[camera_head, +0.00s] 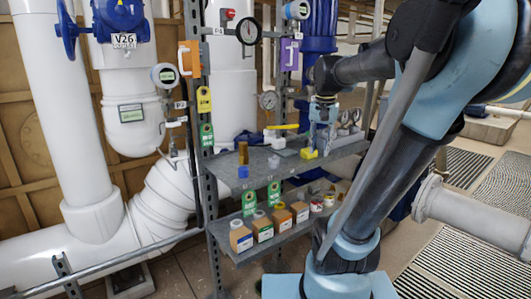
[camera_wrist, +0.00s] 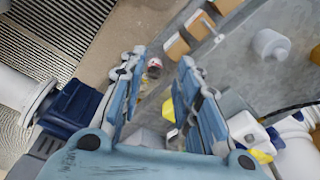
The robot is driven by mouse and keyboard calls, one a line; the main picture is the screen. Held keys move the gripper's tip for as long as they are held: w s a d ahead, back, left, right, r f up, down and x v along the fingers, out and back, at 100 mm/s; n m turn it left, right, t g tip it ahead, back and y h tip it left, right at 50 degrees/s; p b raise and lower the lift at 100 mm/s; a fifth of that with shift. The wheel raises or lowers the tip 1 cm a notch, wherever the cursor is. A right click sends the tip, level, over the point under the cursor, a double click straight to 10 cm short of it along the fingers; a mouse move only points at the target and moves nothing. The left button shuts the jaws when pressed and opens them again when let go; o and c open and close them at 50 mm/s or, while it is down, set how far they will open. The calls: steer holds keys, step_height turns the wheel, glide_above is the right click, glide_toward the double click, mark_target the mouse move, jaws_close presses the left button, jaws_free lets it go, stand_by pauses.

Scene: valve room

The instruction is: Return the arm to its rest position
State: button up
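My arm reaches up from the lower right of the head view and bends over to the left. My gripper (camera_head: 320,128) hangs over the right part of the shelf's upper board (camera_head: 240,178), fingers down. In the wrist view my gripper (camera_wrist: 160,72) has its two blue fingers wide apart, with no object clasped between them. A small red-and-white jar (camera_wrist: 154,68) and a yellow piece (camera_wrist: 168,110) show beyond the gap. In the head view a yellow block (camera_head: 309,154) lies just below the fingers; I cannot tell whether they touch it.
The upper board also carries an amber bottle (camera_head: 243,153) and a blue cube (camera_head: 243,172). Several small boxes (camera_head: 262,226) stand on the lower board. White pipes (camera_head: 75,110) fill the left. A grey flanged pipe (camera_head: 470,215) is at right. Grated floor (camera_head: 465,265) lies right of my arm.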

steer(key=s+f+n+t, duration=0.1)
steer(key=s+f+n, duration=0.4)
steer(key=s+f, duration=1)
step_height(320, 180, down, 4)
steer(key=shift+s+f, duration=0.1)
steer(key=shift+s, duration=0.15)
steer(key=shift+w+f, duration=0.15)
steer(key=shift+w, duration=0.35)
